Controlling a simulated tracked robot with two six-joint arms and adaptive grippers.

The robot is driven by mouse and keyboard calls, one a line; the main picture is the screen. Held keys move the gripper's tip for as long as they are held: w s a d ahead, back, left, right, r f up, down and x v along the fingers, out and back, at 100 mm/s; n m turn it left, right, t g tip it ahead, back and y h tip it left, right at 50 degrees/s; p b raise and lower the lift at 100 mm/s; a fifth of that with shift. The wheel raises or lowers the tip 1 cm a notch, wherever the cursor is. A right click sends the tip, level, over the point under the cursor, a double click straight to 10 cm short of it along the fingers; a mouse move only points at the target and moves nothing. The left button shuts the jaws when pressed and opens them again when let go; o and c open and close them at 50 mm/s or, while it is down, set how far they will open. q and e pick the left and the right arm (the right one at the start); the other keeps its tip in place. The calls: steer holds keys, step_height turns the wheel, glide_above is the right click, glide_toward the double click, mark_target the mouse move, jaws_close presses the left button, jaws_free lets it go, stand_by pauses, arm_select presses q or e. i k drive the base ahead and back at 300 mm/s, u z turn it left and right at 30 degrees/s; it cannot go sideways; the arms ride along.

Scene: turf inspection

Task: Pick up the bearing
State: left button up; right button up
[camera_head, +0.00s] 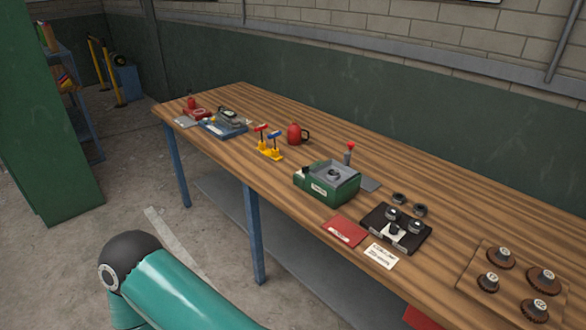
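Two small dark rings that look like bearings lie on the wooden bench behind a black tray (374,225): one ring (399,198) to the left, the other ring (420,210) to the right. More round metal pieces (392,213) sit on the black tray; I cannot tell which of these is the bearing. A green box-shaped fixture (318,190) to the left has a round grey part (334,174) on top. A teal link of my arm shows at the bottom left, apart from the bench. Neither gripper is in view.
The long wooden bench (460,222) runs along the wall. On it are a red mug (294,134), a yellow stand (271,153), a blue tray (216,129), a red card (344,232), a white card (381,256) and a board of brown gears (486,302). A green cabinet stands left.

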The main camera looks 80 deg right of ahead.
mark_target(332, 175)
steer(key=i, duration=1.3)
steer(key=u, duration=1)
steer(key=i, duration=0.2)
steer(key=z, duration=3.85)
steer(key=i, duration=0.35)
steer(key=z, duration=0.8)
steer(key=i, duration=0.9)
steer(key=u, duration=0.55)
